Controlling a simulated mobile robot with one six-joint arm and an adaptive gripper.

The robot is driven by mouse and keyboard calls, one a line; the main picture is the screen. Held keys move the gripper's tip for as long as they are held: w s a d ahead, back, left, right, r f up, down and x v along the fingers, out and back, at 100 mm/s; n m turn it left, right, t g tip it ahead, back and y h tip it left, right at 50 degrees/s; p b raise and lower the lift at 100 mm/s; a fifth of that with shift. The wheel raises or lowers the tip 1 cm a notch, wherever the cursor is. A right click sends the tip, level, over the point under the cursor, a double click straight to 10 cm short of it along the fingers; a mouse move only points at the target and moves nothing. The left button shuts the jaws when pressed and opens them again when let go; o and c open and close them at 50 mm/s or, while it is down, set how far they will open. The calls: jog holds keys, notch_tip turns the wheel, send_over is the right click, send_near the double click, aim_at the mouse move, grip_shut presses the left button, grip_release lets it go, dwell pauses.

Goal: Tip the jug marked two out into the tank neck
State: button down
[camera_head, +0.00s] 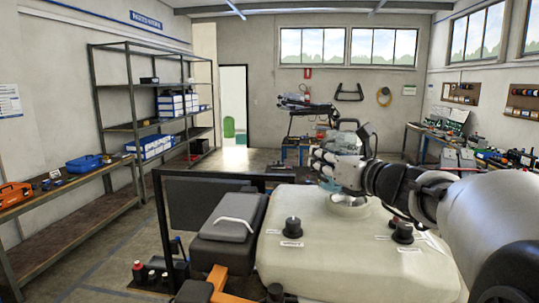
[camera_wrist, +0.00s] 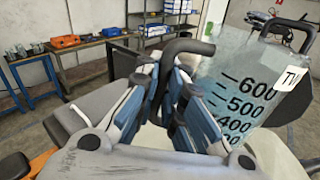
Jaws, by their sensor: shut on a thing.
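My gripper (camera_head: 326,168) is shut on the dark handle (camera_wrist: 186,48) of a clear, bluish measuring jug. The jug (camera_wrist: 235,85) stands to the right of the fingers in the wrist view, with black marks such as 600 and 500. In the head view the jug (camera_head: 347,143) is held above the cream tank (camera_head: 330,255), near the round pale tank neck (camera_head: 348,201). My gripper partly hides it. I cannot tell its exact tilt or how much liquid is in it.
Black caps (camera_head: 293,227) and (camera_head: 402,232) stand on the tank top. A dark grey case (camera_head: 232,218) with a light handle lies left of the tank. Shelving (camera_head: 130,85) and a bench with an orange toolbox (camera_head: 13,193) line the left wall.

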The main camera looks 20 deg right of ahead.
aim_at(338, 145)
jog(key=shift+s+a+r+m+g+p, duration=0.15)
jog(key=shift+r+m+p, duration=0.6)
jog(key=shift+p, duration=1.1)
jog(key=shift+a+r+m+g+p, duration=0.2)
jog(key=shift+r+m+p, duration=0.55)
jog(key=shift+p, duration=1.1)
jog(key=shift+r+m+p, duration=0.6)
jog(key=shift+m+p, duration=0.5)
jog(key=shift+p, duration=1.65)
jog(key=shift+d+r+m+g+y+p, duration=0.3)
jog(key=shift+m+p, duration=0.6)
jog(key=shift+p, duration=1.35)
jog(key=shift+w+d+r+m+y+p, duration=0.2)
jog(key=shift+m+p, duration=0.25)
jog(key=shift+p, duration=0.65)
jog(key=shift+w+d+f+m+y+p, duration=0.1)
jog(key=shift+d+m+p, duration=0.3)
jog(key=shift+p, duration=0.7)
jog(key=shift+w+d+f+m+g+p, duration=0.1)
jog(key=shift+w+d+m+g+p, duration=0.3)
jog(key=shift+p, duration=0.6)
jog(key=shift+s+d+f+m+t+p, duration=0.15)
jog(key=shift+m+p, duration=0.4)
jog(key=shift+p, duration=0.4)
